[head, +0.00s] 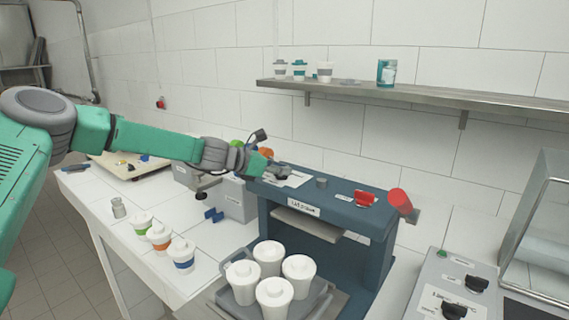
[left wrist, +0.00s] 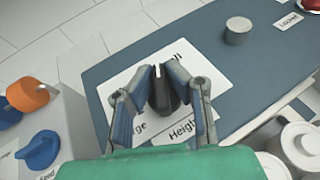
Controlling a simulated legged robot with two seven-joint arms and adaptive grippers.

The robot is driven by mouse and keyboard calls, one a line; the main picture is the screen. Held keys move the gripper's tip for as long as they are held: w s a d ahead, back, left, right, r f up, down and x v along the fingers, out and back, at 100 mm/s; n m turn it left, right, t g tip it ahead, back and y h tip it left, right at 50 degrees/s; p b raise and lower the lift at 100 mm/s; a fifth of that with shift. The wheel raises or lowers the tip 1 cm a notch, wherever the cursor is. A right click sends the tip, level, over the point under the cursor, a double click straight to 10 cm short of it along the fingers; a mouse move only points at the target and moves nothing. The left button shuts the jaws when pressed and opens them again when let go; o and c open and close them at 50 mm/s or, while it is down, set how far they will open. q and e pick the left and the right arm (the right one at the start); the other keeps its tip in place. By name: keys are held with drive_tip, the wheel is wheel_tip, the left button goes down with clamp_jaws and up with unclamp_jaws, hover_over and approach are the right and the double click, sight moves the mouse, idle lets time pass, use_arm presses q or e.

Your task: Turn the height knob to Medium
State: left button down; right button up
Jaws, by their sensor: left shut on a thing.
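The height knob (left wrist: 162,95) is black with a white pointer line. It sits on a white label card on the blue machine (left wrist: 110,60), with parts of the words for the sizes and "Height" showing. In the left wrist view its pointer line points toward the top of the picture. My left gripper (left wrist: 160,85) is shut on the knob, one finger on each side. In the head view my left gripper (head: 275,172) is at the left end of the machine's top and hides the knob. The word for Medium is not visible. My right gripper is not in view.
A grey cylinder (head: 321,183), a red switch (head: 366,198) and a red cylinder (head: 400,201) are on the machine's top and right end. White lidded cups (head: 270,257) stand on a tray in front. An orange knob (left wrist: 26,94) and a blue knob (left wrist: 39,150) are to the left.

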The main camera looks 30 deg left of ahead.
use_arm(q)
drive_tip(key=shift+a+m+g+h+p, duration=0.25)
drive_tip(key=shift+m+g+h+p, duration=0.3)
drive_tip(key=shift+m+h, duration=0.35)
drive_tip(key=shift+m+g+h, duration=0.45)
drive_tip(key=shift+m+h, duration=0.05)
drive_tip(key=shift+f+m+g+h+b, duration=0.2)
drive_tip(key=shift+m+g+h+b, duration=0.3)
drive_tip(key=shift+m+g+h, duration=0.45)
drive_tip(key=shift+s+m+g+h+b, duration=0.1)
drive_tip(key=shift+m+g+h+b, duration=0.35)
drive_tip(key=shift+m+g, duration=0.35)
drive_tip(key=shift+r+m, duration=0.1)
drive_tip(key=shift+m, duration=0.15)
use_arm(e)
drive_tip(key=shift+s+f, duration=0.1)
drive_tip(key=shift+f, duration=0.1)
use_arm(q)
drive_tip(key=shift+g, duration=0.25)
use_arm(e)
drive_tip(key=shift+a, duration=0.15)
use_arm(q)
drive_tip(key=shift+d, duration=0.1)
drive_tip(key=c, duration=1)
unclamp_jaws()
drive_tip(key=shift+o, duration=0.6)
drive_tip(key=shift+d, duration=0.1)
